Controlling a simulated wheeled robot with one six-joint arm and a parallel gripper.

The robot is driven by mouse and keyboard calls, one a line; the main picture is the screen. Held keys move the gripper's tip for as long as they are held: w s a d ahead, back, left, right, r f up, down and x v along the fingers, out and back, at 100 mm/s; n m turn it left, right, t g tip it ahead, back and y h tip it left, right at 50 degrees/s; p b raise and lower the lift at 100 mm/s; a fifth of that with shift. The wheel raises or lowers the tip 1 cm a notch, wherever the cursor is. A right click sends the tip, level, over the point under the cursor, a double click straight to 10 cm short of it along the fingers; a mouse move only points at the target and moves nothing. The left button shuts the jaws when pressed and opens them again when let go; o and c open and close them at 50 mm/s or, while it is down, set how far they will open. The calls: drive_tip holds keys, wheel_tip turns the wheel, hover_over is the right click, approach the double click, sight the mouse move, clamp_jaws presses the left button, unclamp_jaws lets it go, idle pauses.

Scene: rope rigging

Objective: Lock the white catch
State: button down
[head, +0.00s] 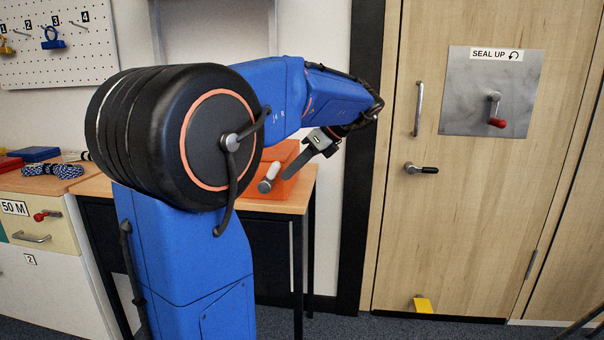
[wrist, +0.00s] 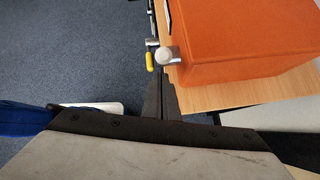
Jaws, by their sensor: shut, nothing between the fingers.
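The white catch (head: 271,172) has a short white handle and a round metal end, and sits at the near side of the orange box (head: 282,151) on the wooden table. In the wrist view the white catch (wrist: 168,57) shows at the corner of the orange box (wrist: 240,45). My gripper (head: 288,176) is shut and empty, its dark fingers slanting down beside the catch. In the wrist view my gripper (wrist: 158,76) has its fingertips just below the white handle in the picture; I cannot tell whether they touch it.
A yellow-handled catch (wrist: 150,60) shows left of the white one. The wooden tabletop (wrist: 237,97) runs under the box. A door (head: 455,220) with a red-handled crank (head: 495,116) and a black handle (head: 421,169) stands right. A drawer with a red catch (head: 46,215) is left.

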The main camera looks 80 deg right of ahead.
sight(273, 164)
drive_tip(key=shift+w+d+r, duration=0.1)
drive_tip(key=shift+w+r, duration=0.15)
drive_tip(key=shift+w, duration=0.15)
drive_tip(key=shift+w+r, duration=0.1)
drive_tip(key=shift+w+r+g, duration=0.1)
drive_tip(key=shift+r+g, duration=0.05)
drive_tip(key=shift+g, duration=0.25)
drive_tip(key=shift+w+r, duration=0.1)
drive_tip(key=shift+w, duration=0.05)
drive_tip(key=shift+w+r+g, duration=0.45)
drive_tip(key=shift+w+g, duration=0.2)
drive_tip(key=shift+g, duration=0.25)
drive_tip(key=shift+w+r+g, duration=0.45)
drive_tip(key=shift+w+g, duration=0.15)
drive_tip(key=shift+g, duration=0.3)
drive_tip(key=shift+w+a+r, duration=0.2)
drive_tip(key=shift+w, duration=0.25)
drive_tip(key=shift+w+r, duration=0.1)
